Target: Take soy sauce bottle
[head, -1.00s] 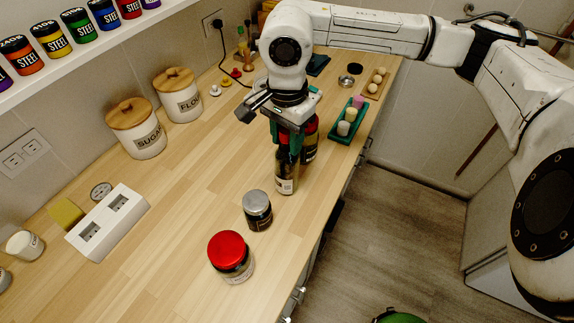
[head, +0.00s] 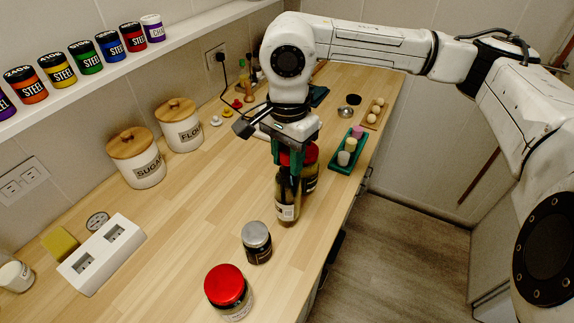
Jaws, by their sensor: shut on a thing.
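A dark bottle with a pale label (head: 287,207), which I take for the soy sauce bottle, stands upright on the wooden counter. The label is too small to read. My gripper (head: 287,158) points down from above, its green fingers shut on the bottle's upper part. The fingers hide the bottle's top. The bottle's base appears to be on the counter. A jar with a red lid (head: 311,172) stands close behind and to the right of the bottle, partly hidden by the gripper.
A silver-lidded jar (head: 257,243) and a red-lidded jar (head: 228,290) stand in front. A green tray (head: 340,166) with small items lies to the right. Sugar (head: 136,160) and flour (head: 180,127) canisters stand at left. The counter's middle is clear.

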